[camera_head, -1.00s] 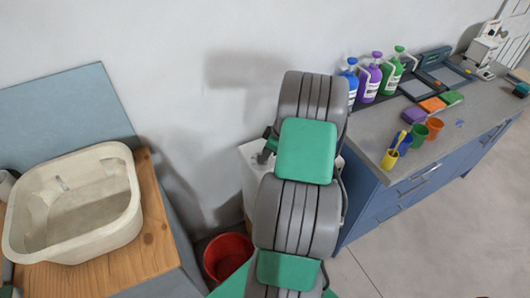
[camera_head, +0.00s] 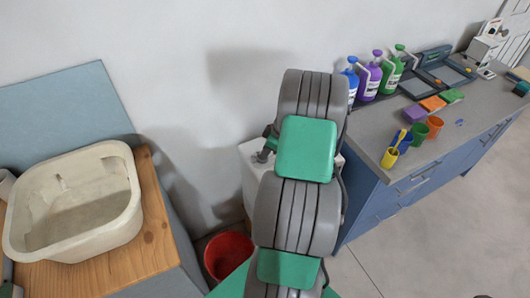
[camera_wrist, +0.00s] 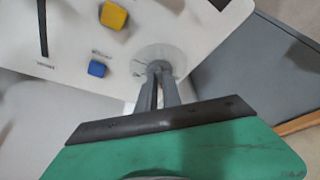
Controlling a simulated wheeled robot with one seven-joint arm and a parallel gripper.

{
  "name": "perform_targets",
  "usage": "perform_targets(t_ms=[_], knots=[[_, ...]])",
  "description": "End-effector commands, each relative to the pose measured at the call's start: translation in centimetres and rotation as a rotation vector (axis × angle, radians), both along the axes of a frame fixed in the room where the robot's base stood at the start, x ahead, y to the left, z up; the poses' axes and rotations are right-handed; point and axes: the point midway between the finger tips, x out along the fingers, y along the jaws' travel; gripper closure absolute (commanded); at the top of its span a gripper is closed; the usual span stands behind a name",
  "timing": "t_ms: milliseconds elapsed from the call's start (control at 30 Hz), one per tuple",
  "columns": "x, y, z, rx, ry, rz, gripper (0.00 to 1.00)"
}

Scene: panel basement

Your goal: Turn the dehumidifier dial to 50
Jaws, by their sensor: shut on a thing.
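The dehumidifier (camera_head: 253,178) is a white box standing by the wall, mostly hidden behind my arm in the head view. In the wrist view its white panel (camera_wrist: 68,63) fills the upper left. The dial (camera_wrist: 155,56) sits on a pale round plate near the panel's right side. My gripper (camera_wrist: 157,72) is shut on the dial, with its two grey fingers close together over it. The fingers hide most of the dial, and its marks are too small and blurred to read.
A red bucket (camera_head: 228,257) stands on the floor beside the dehumidifier. A sink (camera_head: 75,205) is at left, and a blue cabinet (camera_head: 375,205) with bottles at right.

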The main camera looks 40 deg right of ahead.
Motion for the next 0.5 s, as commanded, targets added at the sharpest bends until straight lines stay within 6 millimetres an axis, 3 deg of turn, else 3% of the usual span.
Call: perform_targets(t_ms=[500], knots=[[-0.03,0.13,-0.14,-0.003,-0.003,-0.148,1.00]])
